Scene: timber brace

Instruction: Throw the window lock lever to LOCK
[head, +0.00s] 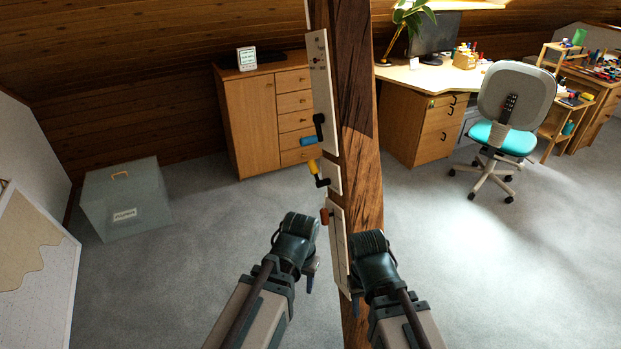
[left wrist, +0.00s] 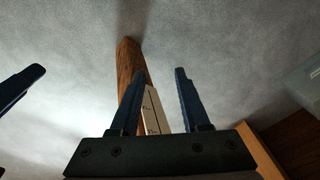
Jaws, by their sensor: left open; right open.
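A timber post (head: 362,150) stands in the middle of the head view with white panels on its left face. The upper panel (head: 320,75) carries a lever with a blue handle (head: 308,140). Below it is a lever with a yellow handle (head: 313,167), and lower a red-orange handle (head: 325,216). Panel lettering is too small to read, so I cannot tell which is the window lock lever. My left gripper (head: 311,276) is open, low and left of the post, below the handles. In the left wrist view its empty fingers (left wrist: 160,75) flank a white panel (left wrist: 151,112). My right gripper (head: 355,300) is open by the lower post.
A wooden cabinet (head: 255,120) stands behind the post at left, and a grey box (head: 125,200) lies farther left. A desk (head: 420,75) and a swivel chair (head: 515,95) are at right. Open carpet (head: 220,215) lies around the post.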

